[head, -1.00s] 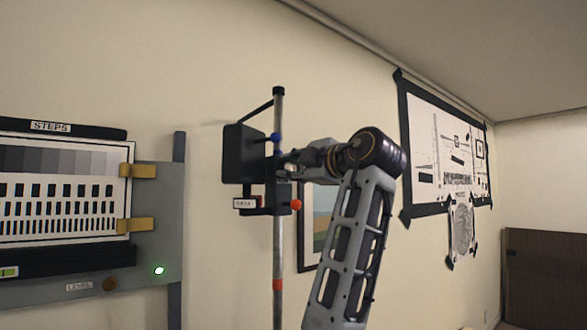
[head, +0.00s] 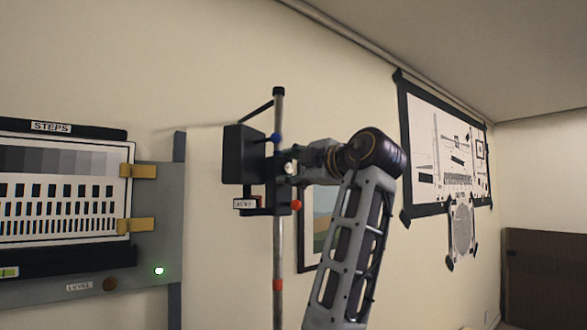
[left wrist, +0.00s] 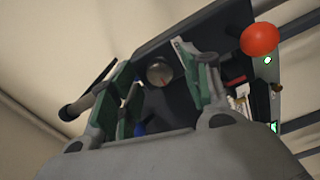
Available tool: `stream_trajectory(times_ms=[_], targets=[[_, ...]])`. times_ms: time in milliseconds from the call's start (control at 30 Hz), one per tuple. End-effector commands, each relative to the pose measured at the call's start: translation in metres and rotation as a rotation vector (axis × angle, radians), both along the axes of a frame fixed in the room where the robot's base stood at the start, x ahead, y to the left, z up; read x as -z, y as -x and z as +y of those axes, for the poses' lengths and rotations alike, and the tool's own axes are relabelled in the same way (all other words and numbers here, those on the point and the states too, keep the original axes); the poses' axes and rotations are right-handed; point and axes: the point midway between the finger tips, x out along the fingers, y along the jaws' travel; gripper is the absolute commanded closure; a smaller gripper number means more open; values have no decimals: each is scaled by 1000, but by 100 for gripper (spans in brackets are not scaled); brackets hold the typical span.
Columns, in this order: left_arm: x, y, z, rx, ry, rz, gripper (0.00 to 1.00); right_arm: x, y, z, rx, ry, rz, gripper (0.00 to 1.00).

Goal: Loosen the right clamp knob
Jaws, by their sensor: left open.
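A round grey knob (left wrist: 159,71) with a red mark shows between my left gripper's fingertips in the left wrist view, with a gap to each finger. It is mounted on a black plate (left wrist: 190,25). In the head view, my left gripper (head: 286,166) is at the right side of a black box (head: 243,155) on a vertical pole (head: 278,245). Its fingers are small there and partly hidden. My left gripper (left wrist: 154,55) is open and holds nothing. I cannot tell whether the knob touches a finger. My right gripper is not in view.
A blue knob (head: 276,138) and an orange ball knob (head: 296,205) are close to the gripper. A grey panel (head: 158,205) with a striped chart stands at left. A framed picture (head: 320,220) hangs behind my arm.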

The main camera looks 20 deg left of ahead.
Motion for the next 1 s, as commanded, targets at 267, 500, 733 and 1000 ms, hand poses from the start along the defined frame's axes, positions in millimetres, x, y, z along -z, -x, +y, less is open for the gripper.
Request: stream_trajectory(times_ms=[267,500,733,1000], targets=[[-1,9,-11,0,-1,-1,52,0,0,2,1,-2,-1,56],[-1,28,-36,1,-2,-3,52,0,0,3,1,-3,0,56],[-1,49,-63,0,-1,-2,52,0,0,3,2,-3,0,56],[0,68,-88,0,-2,-1,52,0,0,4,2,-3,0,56]])
